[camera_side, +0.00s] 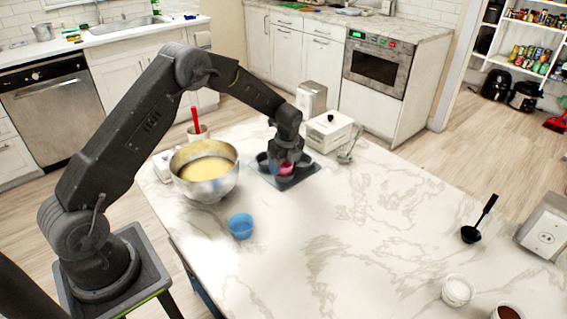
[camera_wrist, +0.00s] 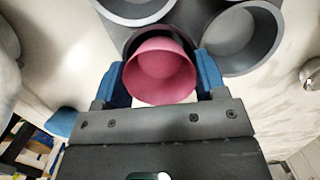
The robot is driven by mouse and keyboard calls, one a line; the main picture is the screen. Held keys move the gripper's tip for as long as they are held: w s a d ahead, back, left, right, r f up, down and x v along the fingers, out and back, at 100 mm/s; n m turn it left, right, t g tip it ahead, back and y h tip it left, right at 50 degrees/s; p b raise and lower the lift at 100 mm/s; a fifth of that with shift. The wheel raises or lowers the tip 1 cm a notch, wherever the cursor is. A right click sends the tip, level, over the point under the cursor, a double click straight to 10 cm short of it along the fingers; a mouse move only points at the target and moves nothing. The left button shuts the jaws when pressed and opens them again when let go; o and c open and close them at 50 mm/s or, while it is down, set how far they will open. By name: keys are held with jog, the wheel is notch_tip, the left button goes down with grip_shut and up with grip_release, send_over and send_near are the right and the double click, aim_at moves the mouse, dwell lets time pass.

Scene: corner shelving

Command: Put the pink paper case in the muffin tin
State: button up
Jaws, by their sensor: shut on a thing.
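The pink paper case (camera_wrist: 160,72) is between the two blue fingertips of my gripper (camera_wrist: 160,85) in the wrist view. My gripper is shut on it. The dark grey muffin tin (camera_side: 297,184) lies on the marble counter, and my gripper (camera_side: 285,165) is over it in the side view. The pink case (camera_side: 286,169) shows there as a small patch under the gripper, at the tin's near part. In the wrist view the case overlaps one cup of the tin (camera_wrist: 252,15). How deep it sits in that cup is hidden.
A metal bowl of yellow batter (camera_side: 205,172) stands left of the tin. A blue paper case (camera_side: 241,226) stands on the counter in front. A white box (camera_side: 329,131) and a metal scoop (camera_side: 350,146) are close behind the tin.

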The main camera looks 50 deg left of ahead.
jog(key=shift+s+f, duration=0.2)
jog(key=shift+f, duration=0.6)
jog(key=o, duration=1)
jog(key=shift+a, duration=0.1)
jog(key=r, duration=0.5)
jog(key=d+r, duration=0.1)
jog(key=r, duration=0.4)
jog(key=d+r, duration=0.1)
jog(key=r, duration=0.4)
jog(key=shift+w+d+r, duration=0.15)
jog(key=shift+w+r, duration=0.05)
jog(key=shift+w, duration=0.15)
